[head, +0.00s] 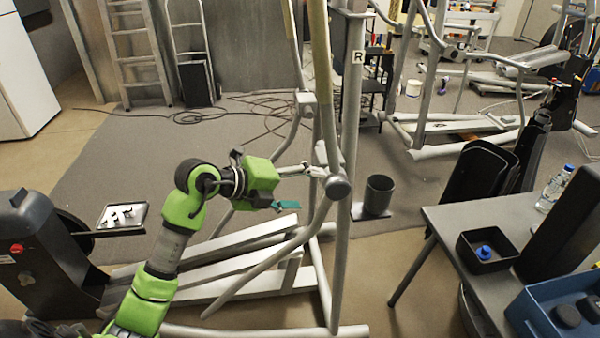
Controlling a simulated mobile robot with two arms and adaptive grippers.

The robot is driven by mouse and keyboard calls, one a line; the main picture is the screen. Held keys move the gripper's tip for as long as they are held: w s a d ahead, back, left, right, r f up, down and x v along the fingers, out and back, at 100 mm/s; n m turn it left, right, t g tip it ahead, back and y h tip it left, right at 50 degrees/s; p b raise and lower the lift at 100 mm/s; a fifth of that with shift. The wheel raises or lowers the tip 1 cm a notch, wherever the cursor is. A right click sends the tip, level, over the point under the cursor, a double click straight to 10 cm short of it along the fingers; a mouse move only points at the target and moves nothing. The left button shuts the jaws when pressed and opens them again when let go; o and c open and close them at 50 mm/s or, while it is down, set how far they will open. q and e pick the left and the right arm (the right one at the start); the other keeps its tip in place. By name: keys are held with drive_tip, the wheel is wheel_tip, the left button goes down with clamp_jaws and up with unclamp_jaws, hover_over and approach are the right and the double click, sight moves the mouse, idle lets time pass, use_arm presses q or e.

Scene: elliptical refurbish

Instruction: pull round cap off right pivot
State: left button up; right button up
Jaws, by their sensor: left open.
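The round grey cap (338,187) sits on the right pivot of the elliptical's frame, at the joint where the swing arm meets the upright. The upright (354,90) behind the pivot carries an "R" label (358,57). My right gripper is not in view.
A dark cup-shaped holder (379,193) stands right of the pivot. A grey table (455,225) at right holds a black bin (488,250), a blue crate (530,318) and a bottle (556,185). A small tray (122,227) with parts is at left. White rails (250,262) lie below my arm.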

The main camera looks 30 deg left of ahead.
sight(331, 189)
use_arm(q)
drive_tip(key=shift+y, duration=0.3)
drive_tip(key=x, duration=0.3)
drive_tip(key=p+x, duration=0.1)
drive_tip(key=x, duration=0.3)
drive_tip(key=p+x, duration=0.1)
drive_tip(key=x, duration=0.3)
drive_tip(key=shift+w+a+r, duration=0.25)
drive_tip(key=shift+w, duration=0.15)
drive_tip(key=shift+p+x, duration=0.3)
drive_tip(key=shift+x, duration=0.6)
drive_tip(key=c, duration=1.8)
